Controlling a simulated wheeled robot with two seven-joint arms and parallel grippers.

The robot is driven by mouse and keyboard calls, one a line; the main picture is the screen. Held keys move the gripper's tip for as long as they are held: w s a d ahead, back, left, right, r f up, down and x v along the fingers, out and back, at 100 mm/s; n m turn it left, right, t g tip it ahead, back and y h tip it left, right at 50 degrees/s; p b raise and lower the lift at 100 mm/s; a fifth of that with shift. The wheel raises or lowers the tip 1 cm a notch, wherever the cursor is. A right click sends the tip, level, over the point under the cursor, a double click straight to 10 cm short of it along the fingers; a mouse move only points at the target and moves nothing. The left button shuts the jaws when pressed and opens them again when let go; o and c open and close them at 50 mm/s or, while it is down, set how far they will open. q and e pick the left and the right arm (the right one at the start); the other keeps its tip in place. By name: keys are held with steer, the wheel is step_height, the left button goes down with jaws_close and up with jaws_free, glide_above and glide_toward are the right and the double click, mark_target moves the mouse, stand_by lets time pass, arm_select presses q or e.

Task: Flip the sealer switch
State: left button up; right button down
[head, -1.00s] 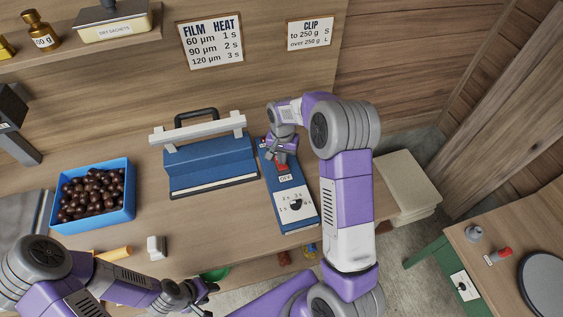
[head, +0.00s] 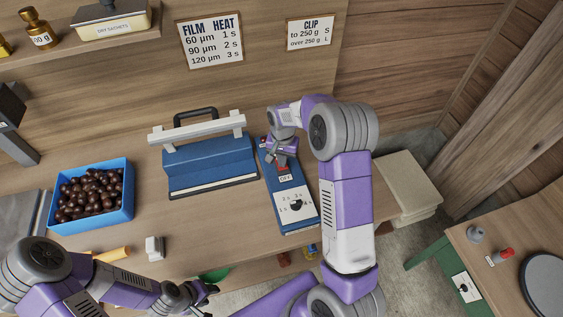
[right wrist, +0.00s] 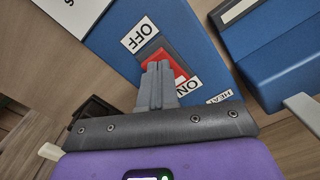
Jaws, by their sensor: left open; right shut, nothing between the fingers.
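The blue sealer (head: 210,165) stands on the bench with its pale bar raised. Its blue control box (head: 290,212) lies to its right, with a dial and OFF label facing up. The red switch (head: 283,168) sits on this box; in the right wrist view the red switch (right wrist: 168,62) lies between the OFF and ON labels. My right gripper (head: 279,157) is shut and empty; in the right wrist view its fingertips (right wrist: 158,68) are over the switch near the ON side. Contact cannot be told. My left gripper (head: 205,292) is open at the bench's front edge, away from the switch.
A blue crate (head: 130,200) of chestnuts stands left of the sealer. A small white block (head: 154,247) and an orange roll (head: 112,254) lie at the front. Signs hang on the back wall.

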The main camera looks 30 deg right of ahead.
steer(key=shift+f, duration=0.35)
steer(key=shift+r, duration=0.15)
steer(key=shift+r+p, duration=0.45)
steer(key=shift+r, duration=0.2)
steer(key=shift+r+p, duration=1.95)
steer(key=shift+r, duration=0.75)
